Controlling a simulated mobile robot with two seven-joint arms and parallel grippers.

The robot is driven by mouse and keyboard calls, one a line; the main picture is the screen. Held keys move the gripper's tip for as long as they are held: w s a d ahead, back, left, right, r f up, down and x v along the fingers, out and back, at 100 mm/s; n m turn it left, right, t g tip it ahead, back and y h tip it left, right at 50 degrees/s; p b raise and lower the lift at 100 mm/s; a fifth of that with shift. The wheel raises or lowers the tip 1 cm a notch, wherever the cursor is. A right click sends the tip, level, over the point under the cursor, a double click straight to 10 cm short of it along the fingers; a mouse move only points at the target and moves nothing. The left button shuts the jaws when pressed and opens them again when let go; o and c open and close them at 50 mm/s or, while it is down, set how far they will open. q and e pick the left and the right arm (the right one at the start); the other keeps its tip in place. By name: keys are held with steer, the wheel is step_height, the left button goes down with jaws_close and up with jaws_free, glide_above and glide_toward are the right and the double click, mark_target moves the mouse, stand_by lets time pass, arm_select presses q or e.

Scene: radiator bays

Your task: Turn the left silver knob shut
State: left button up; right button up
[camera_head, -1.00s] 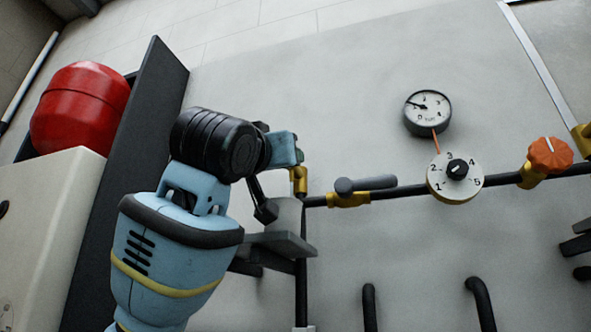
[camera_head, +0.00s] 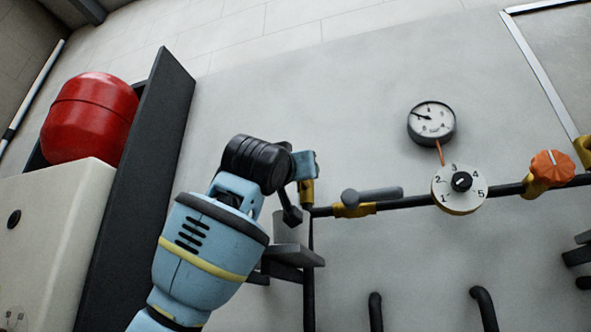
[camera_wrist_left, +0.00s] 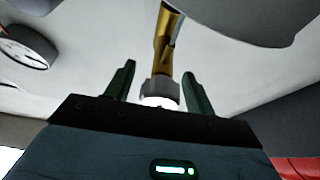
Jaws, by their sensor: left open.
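In the left wrist view, a silver-grey ribbed knob (camera_wrist_left: 159,88) with a bright white end sits on a brass fitting (camera_wrist_left: 166,42). My left gripper (camera_wrist_left: 158,72) is open, with one dark green finger on each side of the knob. Gaps show on both sides, so the fingers look apart from it. In the head view, my left gripper (camera_head: 304,166) is at the brass fitting at the left end of the dark pipe (camera_head: 420,201). There it hides the knob. My right gripper is not in view.
A grey lever (camera_head: 375,195), a numbered dial (camera_head: 458,188), a round gauge (camera_head: 431,123) and an orange knob (camera_head: 550,167) lie to the right. A dark shelf (camera_head: 285,255) with a grey cylinder is below my gripper. A dark panel (camera_head: 150,150) and red tank (camera_head: 88,117) stand left.

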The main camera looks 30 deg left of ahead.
arm_select(q)
steer(key=c, duration=0.9)
steer(key=shift+c, duration=0.2)
steer(key=shift+n, duration=0.4)
steer(key=n+g+y, duration=0.1)
steer(key=n+y, duration=0.1)
steer(key=n, duration=0.1)
steer(key=n+g+y, duration=0.1)
steer(key=n+y, duration=0.1)
steer(key=n, duration=0.2)
steer(key=shift+f, duration=0.1)
steer(key=n+g+y, duration=0.1)
steer(key=n, duration=0.3)
steer(key=n+g+y, duration=0.1)
steer(key=n+g, duration=0.1)
steer(key=n, duration=0.2)
steer(key=shift+a, duration=0.2)
steer(key=shift+n, duration=0.4)
steer(key=o, duration=0.9)
